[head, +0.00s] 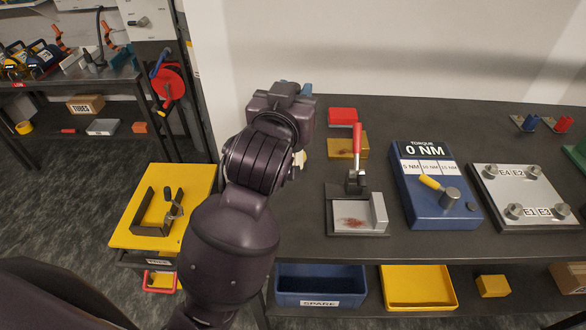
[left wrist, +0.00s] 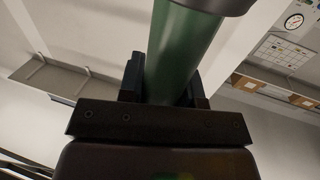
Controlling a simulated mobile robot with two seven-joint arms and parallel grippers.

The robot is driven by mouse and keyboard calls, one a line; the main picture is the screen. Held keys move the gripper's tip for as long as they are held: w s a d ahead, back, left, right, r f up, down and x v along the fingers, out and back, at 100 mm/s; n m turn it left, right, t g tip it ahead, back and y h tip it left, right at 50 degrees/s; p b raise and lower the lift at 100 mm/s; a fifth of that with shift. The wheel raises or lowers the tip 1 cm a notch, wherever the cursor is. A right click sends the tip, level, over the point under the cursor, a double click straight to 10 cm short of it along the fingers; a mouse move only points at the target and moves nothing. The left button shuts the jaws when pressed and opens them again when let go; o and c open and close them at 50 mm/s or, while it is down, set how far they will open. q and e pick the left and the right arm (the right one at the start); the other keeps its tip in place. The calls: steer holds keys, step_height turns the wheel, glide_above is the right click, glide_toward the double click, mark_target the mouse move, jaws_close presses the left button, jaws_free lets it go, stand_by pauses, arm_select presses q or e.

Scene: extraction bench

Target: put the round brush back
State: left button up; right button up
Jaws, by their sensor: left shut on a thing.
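My left gripper (head: 294,89) is over the back left of the bench, seen from behind, with its wrist covering most of it. In the left wrist view, its two dark fingers (left wrist: 165,88) are shut on a green cylinder (left wrist: 181,45) with a wide dark collar at its upper end. No bristles show, so I cannot tell if it is the round brush. In the head view the held thing is hidden behind my wrist. I see no other round brush and no clear holder for one. My right gripper is not in view.
On the bench stand a clamp with a red handle (head: 357,140), a blue torque box (head: 425,190) and a plate with several posts (head: 520,190). A blue bin (head: 320,283) and yellow bin (head: 418,286) are below. A yellow cart (head: 190,190) stands left.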

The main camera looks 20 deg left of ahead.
arm_select(q)
step_height(320, 180, down, 11)
steer(key=shift+r+b, duration=0.15)
steer(key=shift+b, duration=0.3)
steer(key=shift+f+b, duration=0.3)
steer(key=shift+f, duration=1.9)
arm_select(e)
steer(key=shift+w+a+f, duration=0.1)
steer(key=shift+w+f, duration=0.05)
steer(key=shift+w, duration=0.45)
arm_select(q)
steer(key=shift+f, duration=0.15)
steer(key=o, duration=0.9)
